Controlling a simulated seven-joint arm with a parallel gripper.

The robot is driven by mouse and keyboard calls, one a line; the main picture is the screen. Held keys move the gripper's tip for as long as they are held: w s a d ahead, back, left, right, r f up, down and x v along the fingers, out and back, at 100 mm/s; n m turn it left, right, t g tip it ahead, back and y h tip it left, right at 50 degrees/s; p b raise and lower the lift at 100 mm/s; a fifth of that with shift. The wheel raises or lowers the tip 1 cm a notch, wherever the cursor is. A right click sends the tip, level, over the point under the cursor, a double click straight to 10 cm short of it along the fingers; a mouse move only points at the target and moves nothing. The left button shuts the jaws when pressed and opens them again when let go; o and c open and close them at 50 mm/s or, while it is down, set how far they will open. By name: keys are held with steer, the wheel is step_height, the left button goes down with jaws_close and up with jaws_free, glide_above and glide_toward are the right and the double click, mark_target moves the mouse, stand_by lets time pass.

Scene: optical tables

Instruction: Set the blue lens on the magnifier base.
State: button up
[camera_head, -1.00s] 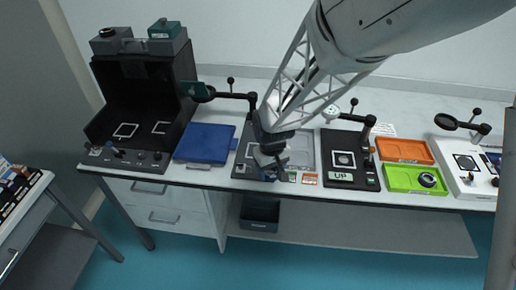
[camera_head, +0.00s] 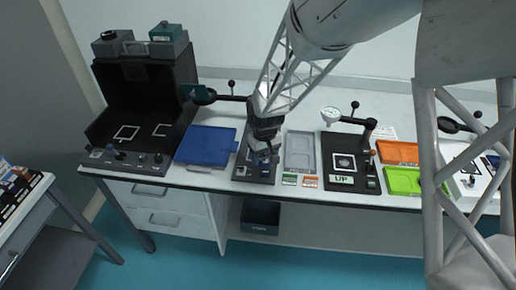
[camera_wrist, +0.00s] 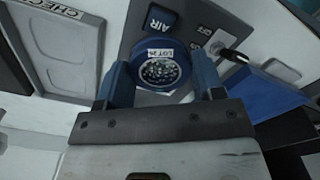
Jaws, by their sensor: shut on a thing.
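The blue lens (camera_wrist: 160,70) shows in the wrist view as a round blue ring with a grainy middle and a white "LOT" label. My gripper (camera_wrist: 162,88) has its blue fingers on either side of it and is shut on it. In the head view my gripper (camera_head: 264,150) points down over the left black board (camera_head: 241,171), which carries a magnifier arm (camera_head: 230,98). Whether the lens touches the board cannot be told. Another black board marked "UP" (camera_head: 341,180), with its own arm and a pale round head, stands further right. Which is the magnifier base is not labelled.
A blue tray (camera_head: 208,143) lies left of my gripper, and a grey tray (camera_head: 300,138) lies right. An open black case (camera_head: 145,85) stands at far left. Orange (camera_head: 393,152) and green (camera_head: 400,180) trays at right are partly hidden by my arm.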

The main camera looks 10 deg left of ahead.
steer(key=shift+w+a+f, duration=0.1)
steer(key=shift+w+a, duration=0.35)
steer(key=shift+w, duration=0.65)
steer(key=shift+w+a+f, duration=0.1)
steer(key=shift+w+a, duration=0.35)
steer(key=shift+w, duration=0.65)
steer(key=shift+w+a+f, duration=0.1)
steer(key=shift+w+a, duration=0.35)
steer(key=shift+w, duration=0.65)
steer(key=shift+w+a+f, duration=0.1)
steer(key=shift+w+a, duration=0.1)
steer(key=shift+w, duration=0.2)
steer(key=shift+f, duration=1.75)
steer(key=o, duration=0.9)
steer(key=shift+f, duration=0.1)
steer(key=shift+o, duration=0.2)
